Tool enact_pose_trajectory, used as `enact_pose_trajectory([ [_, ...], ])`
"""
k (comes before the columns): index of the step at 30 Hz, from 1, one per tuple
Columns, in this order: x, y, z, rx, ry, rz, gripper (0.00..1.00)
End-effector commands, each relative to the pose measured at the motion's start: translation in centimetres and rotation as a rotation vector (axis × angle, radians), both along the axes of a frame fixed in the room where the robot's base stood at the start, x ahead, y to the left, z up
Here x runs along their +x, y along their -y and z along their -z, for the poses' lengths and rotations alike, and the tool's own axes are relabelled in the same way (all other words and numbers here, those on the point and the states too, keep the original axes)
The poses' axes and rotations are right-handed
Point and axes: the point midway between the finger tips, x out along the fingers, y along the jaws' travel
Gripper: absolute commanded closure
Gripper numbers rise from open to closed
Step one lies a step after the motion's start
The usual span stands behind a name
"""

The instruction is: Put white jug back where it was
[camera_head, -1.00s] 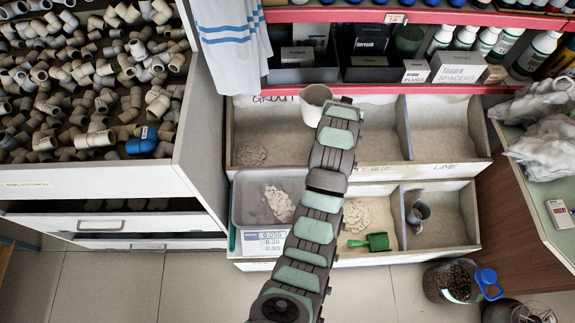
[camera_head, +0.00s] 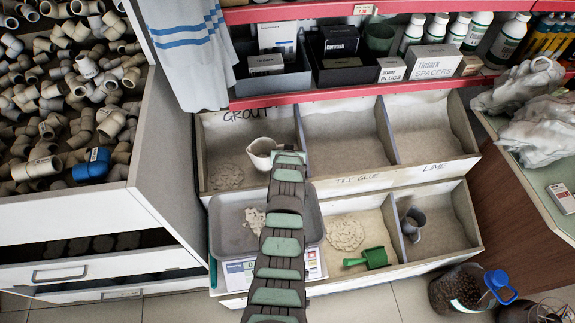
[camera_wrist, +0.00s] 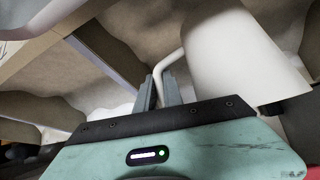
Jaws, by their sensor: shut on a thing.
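The white jug (camera_head: 262,152) is held over the front right part of the GROUT bin (camera_head: 272,122) in the head view. Whether it touches the bin is unclear. Its white body (camera_wrist: 240,55) fills the upper right of the wrist view. My gripper (camera_wrist: 160,90) is shut on the jug's handle, the body just to the right of the fingers.
A scale with a grey tray (camera_head: 228,228) holding powder stands below the GROUT bin. A green scoop (camera_head: 372,258) and a grey jug (camera_head: 412,222) lie in the lower bins. Dividers separate the bins. A red shelf (camera_head: 330,97) with boxes and bottles is above.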

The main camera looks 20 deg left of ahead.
Motion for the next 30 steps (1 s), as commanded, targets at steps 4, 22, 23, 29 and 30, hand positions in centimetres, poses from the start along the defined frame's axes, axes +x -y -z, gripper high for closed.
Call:
enact_pose_trajectory([
  [4,0.1,0.0,1.9,0.001,0.002,0.001,1.00],
  [22,0.1,0.0,6.1,0.002,0.002,0.000,1.00],
  [23,0.1,0.0,6.0,0.002,0.003,0.001,1.00],
  [29,0.1,0.0,6.3,0.002,0.002,0.000,1.00],
  [30,0.1,0.0,6.4,0.002,0.002,0.000,0.88],
])
